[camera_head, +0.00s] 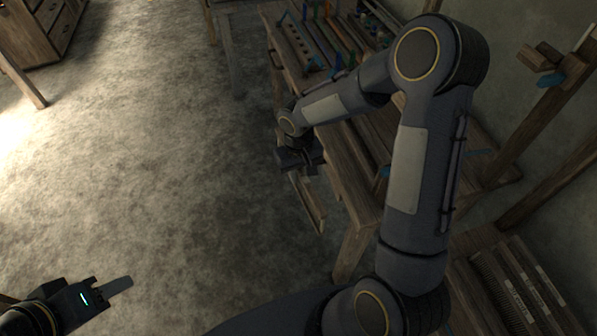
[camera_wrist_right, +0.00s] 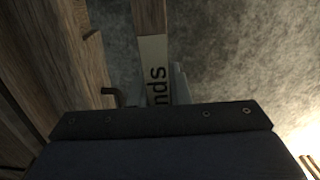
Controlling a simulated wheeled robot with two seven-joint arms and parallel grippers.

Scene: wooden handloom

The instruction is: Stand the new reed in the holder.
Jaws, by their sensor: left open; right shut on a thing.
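My right gripper (camera_head: 308,168) is shut on a narrow wooden-framed piece (camera_head: 312,205), which looks like the reed. It hangs down beside the near left side of the wooden bench. In the right wrist view the reed (camera_wrist_right: 152,55) shows as a wooden strip with a white label ending in "nds"; its lower part is hidden by the dark gripper body. My left gripper (camera_head: 115,287) is open and empty, low at the left over the floor. I cannot tell which part is the holder.
The wooden bench (camera_head: 355,185) carries a rack with several coloured items (camera_head: 315,40) at its far end. Several labelled comb-like pieces (camera_head: 510,290) lie at the lower right. A wooden post (camera_head: 545,115) rises at the right. The floor (camera_head: 170,150) on the left is clear.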

